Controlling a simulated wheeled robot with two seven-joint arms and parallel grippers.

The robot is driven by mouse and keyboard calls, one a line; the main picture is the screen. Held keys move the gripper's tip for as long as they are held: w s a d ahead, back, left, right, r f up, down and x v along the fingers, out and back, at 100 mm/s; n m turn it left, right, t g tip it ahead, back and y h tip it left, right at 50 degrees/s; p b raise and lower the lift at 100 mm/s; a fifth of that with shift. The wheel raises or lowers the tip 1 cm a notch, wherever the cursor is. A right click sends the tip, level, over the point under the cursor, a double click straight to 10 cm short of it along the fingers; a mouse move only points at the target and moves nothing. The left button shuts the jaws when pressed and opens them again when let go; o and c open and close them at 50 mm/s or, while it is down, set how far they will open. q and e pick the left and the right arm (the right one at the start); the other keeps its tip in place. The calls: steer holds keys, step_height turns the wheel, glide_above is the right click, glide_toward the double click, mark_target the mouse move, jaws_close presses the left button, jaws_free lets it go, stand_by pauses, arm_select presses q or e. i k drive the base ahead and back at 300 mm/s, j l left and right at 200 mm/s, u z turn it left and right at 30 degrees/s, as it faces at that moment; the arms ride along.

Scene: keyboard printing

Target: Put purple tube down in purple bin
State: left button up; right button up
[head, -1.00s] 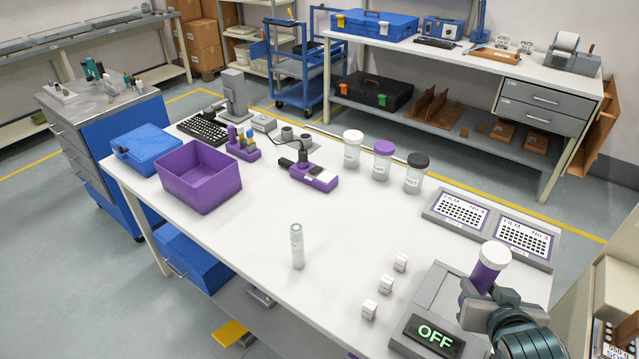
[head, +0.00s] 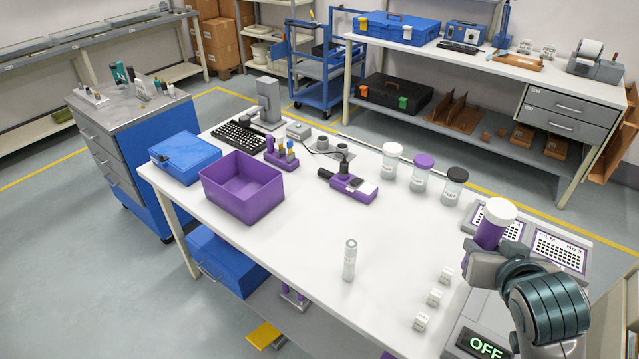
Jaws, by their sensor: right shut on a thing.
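The purple tube (head: 490,232) has a white cap and stands roughly upright in my right gripper (head: 487,262), which is shut on it at the right end of the white table. The purple bin (head: 243,190) is an open, empty-looking box on the left part of the table, well apart from the tube. My left gripper is not in view.
A clear tube (head: 349,260) stands mid-table, between the right gripper and the bin. Small white cubes (head: 434,297) lie near the front. Jars (head: 421,173) and a purple device (head: 350,186) stand toward the back. A blue box (head: 184,157) sits left of the bin.

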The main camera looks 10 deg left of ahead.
mark_target(245, 198)
steer(key=i+j, duration=0.1)
steer(key=j, duration=0.25)
steer(key=i+j, duration=0.1)
steer(key=j, duration=0.25)
steer(key=i+j+u, duration=0.1)
steer(key=j, duration=0.2)
steer(key=i+j, duration=0.1)
steer(key=j, duration=0.25)
steer(key=i+j+u, duration=0.2)
steer(key=i+j, duration=0.65)
steer(key=j, duration=0.05)
